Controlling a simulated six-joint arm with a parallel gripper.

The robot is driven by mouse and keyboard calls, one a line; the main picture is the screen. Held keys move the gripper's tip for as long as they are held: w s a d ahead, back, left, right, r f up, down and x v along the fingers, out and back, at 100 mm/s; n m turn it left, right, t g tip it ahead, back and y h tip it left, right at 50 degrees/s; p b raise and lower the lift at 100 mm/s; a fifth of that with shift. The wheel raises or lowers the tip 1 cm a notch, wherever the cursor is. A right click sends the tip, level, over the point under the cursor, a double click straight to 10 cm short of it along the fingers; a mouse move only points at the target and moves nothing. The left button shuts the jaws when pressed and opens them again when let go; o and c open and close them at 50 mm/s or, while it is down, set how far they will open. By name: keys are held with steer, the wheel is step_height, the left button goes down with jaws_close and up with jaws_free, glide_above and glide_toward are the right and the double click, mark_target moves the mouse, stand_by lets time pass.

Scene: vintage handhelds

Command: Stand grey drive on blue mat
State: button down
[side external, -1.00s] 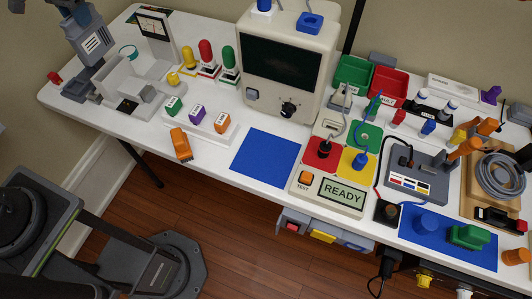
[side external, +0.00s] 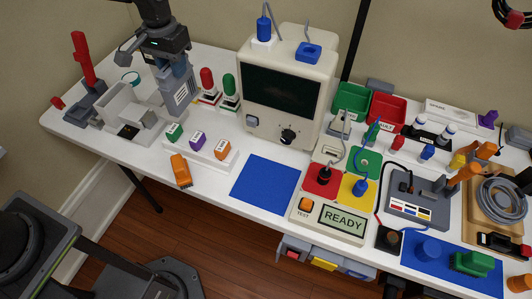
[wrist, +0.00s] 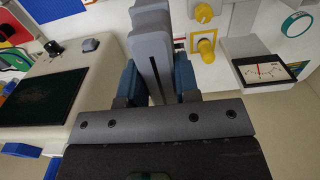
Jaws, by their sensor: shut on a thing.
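The grey drive (side external: 181,94) is a tall block with a white label, hanging slightly tilted below my gripper (side external: 170,66), above the back left of the table. My gripper is shut on it. In the wrist view the drive (wrist: 152,40) stands out between the two blue-grey fingers of my gripper (wrist: 157,82). A bare blue mat (side external: 265,184) lies flat at the table's front middle, to the right of and nearer than the drive.
Red and green lamps (side external: 229,88) stand close right of the drive, with the large cream monitor (side external: 288,85) beyond. A rack of coloured switches (side external: 198,142) and an orange piece (side external: 180,170) lie left of the mat. A second blue mat (side external: 470,285) at right holds objects.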

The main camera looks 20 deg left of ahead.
steer(key=s+d+f, duration=0.1)
steer(key=s+d, duration=0.1)
steer(key=d, duration=0.5)
steer(key=s+d+f, duration=0.1)
steer(key=s+d, duration=0.2)
steer(key=d, duration=0.5)
steer(key=s+d+f, duration=0.1)
steer(key=d+f, duration=0.9)
steer(key=shift+s+d+f, duration=0.25)
steer(key=shift+s+d, duration=0.05)
steer(key=shift+s, duration=0.05)
steer(key=shift+f, duration=0.15)
steer(key=c, duration=0.8)
jaws_free()
steer(key=shift+c, duration=0.2)
